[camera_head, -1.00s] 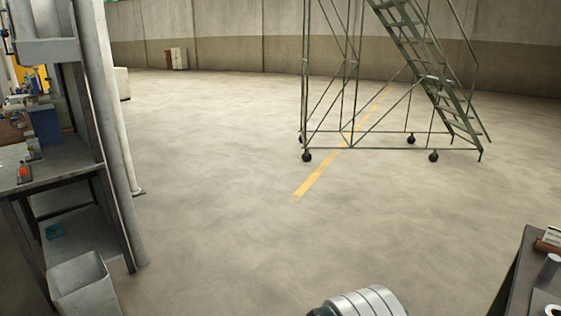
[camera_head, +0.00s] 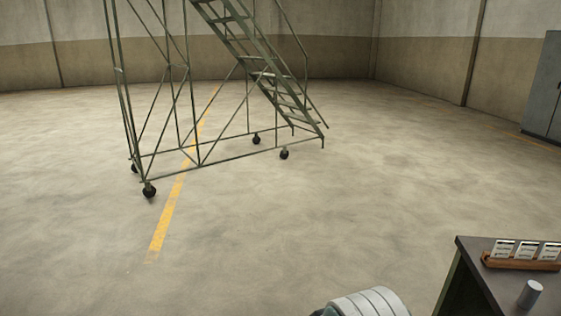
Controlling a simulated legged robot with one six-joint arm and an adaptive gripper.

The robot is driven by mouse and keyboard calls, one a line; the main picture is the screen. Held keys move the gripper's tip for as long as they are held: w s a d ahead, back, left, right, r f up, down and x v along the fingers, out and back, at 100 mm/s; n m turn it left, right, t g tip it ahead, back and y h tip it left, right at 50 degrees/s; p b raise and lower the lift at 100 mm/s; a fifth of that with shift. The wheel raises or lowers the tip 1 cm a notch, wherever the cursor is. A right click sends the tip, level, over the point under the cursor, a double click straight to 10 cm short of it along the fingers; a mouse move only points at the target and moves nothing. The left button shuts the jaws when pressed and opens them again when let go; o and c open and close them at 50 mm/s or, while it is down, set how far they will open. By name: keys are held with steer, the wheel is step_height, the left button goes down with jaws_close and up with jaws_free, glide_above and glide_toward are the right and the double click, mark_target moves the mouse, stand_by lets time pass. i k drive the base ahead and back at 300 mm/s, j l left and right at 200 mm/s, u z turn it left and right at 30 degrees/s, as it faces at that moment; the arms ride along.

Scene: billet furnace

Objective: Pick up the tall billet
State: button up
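A short grey metal cylinder (camera_head: 530,293) stands upright on a dark table (camera_head: 474,252) at the lower right. It may be a billet, but I cannot tell whether it is the tall one, as no other cylinder shows beside it. A pale ribbed part of my own arm shows at the bottom edge, right of centre. My gripper is not in view.
A wooden holder (camera_head: 520,262) with three labelled cards sits on the table behind the cylinder. A green wheeled stair platform (camera_head: 215,110) stands on the floor at upper left. A grey cabinet (camera_head: 545,90) is at the far right. The floor between is clear.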

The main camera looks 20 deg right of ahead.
mark_target(532, 289)
steer(key=i+l+z, duration=0.1)
steer(key=i+z, duration=0.85)
steer(key=z, duration=0.2)
steer(key=i+j+z, duration=0.15)
steer(key=i+z, duration=0.2)
steer(key=i+l+z, duration=0.1)
steer(key=z, duration=0.35)
steer(key=i+z, duration=0.25)
steer(key=z, duration=0.25)
steer(key=i+z, duration=0.2)
steer(key=z, duration=0.25)
steer(key=i+j+z, duration=0.15)
steer(key=z, duration=0.3)
